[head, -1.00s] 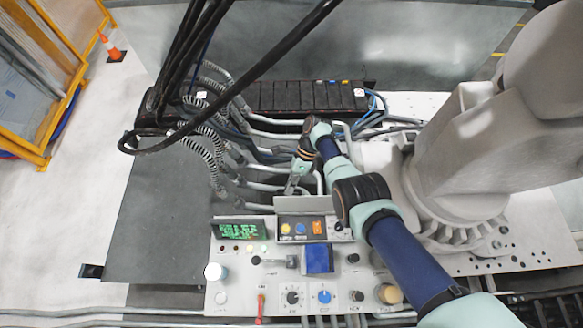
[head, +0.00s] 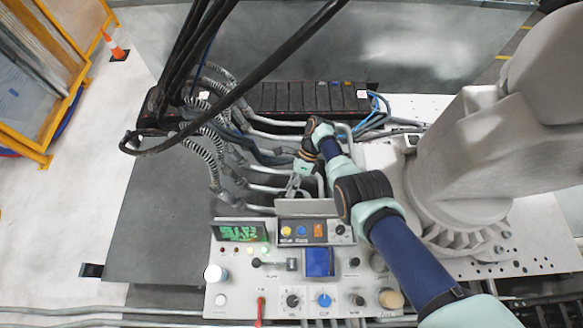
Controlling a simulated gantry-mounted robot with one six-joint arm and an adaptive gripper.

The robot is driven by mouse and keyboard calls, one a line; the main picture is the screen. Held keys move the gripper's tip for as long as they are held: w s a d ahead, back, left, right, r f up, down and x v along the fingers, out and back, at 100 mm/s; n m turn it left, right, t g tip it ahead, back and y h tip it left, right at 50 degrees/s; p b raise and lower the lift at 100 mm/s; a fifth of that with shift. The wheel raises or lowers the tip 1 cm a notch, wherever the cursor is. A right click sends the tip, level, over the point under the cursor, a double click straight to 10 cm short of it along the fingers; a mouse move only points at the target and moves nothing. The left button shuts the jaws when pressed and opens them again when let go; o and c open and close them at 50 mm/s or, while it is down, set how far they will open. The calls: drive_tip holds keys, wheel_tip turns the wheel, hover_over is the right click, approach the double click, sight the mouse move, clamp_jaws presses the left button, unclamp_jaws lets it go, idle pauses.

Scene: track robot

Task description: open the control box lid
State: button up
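The control box (head: 235,275) is a light grey panel with knobs, lights and a green-lit display at the lower middle of the head view. A grey flap that looks like its lid (head: 306,207) stands raised at the back of a dark inset panel (head: 300,231) with yellow, blue and orange buttons. My gripper (head: 292,190) points down just behind the flap's upper edge, near its left half. Its fingertips are small and partly hidden, so I cannot tell whether they touch the flap or how wide they are.
A blue square (head: 319,262) and a red-handled switch (head: 260,310) are on the box front. Grey pipes (head: 265,170) and hoses lie behind the gripper. A large grey robot arm (head: 480,150) stands on the right. The dark plate (head: 150,220) at left is clear.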

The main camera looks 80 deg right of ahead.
drive_tip(key=v, duration=0.7)
drive_tip(key=shift+d, duration=0.15)
